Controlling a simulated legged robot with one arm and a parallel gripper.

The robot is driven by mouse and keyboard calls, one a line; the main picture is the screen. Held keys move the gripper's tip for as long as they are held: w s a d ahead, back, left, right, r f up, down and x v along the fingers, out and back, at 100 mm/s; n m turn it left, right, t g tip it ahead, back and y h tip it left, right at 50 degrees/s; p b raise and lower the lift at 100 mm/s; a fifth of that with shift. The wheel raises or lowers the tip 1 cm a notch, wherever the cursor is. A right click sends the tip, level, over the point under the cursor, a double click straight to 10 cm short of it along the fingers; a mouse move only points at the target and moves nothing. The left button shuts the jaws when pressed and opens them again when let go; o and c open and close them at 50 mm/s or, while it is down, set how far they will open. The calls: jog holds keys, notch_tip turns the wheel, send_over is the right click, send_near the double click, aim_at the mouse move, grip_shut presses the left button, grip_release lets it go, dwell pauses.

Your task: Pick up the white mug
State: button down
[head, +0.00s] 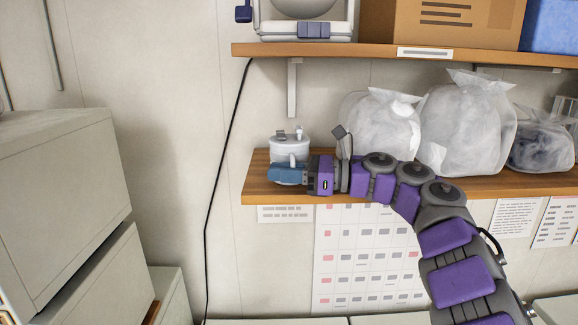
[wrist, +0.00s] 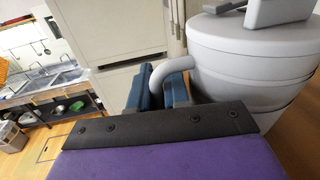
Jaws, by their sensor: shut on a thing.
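The white mug (head: 289,152) stands near the left end of the lower wooden shelf in the head view. A grey, blocky part shows on its top. In the wrist view the mug (wrist: 255,60) fills the upper right, and its curved handle (wrist: 160,70) reaches in between my blue fingers. My gripper (head: 286,175) is in front of the mug at the shelf edge and hides its lower part. In the wrist view my gripper (wrist: 158,92) is shut on the mug's handle. I cannot tell whether the mug's base touches the shelf.
The wooden shelf (head: 480,187) also holds several filled plastic bags (head: 380,125) right of the mug. An upper shelf (head: 345,50) with a cardboard box (head: 440,22) hangs above. Drawers (head: 65,190) stand at left. A black cable (head: 222,160) runs down the wall.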

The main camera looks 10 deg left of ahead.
jog(key=shift+r, duration=0.1)
jog(key=shift+a+r+p, duration=0.15)
jog(key=shift+r+p, duration=0.2)
jog(key=shift+r, duration=1.45)
jog(key=shift+s+f+b, duration=0.15)
jog(key=shift+s+b, duration=0.15)
jog(key=shift+b, duration=0.15)
jog(key=s+a+r+b, duration=0.1)
jog(key=s+b, duration=0.6)
jog(key=s, duration=0.8)
jog(key=shift+a+r, duration=0.25)
jog(key=shift+a, duration=0.45)
jog(key=shift+s, duration=0.1)
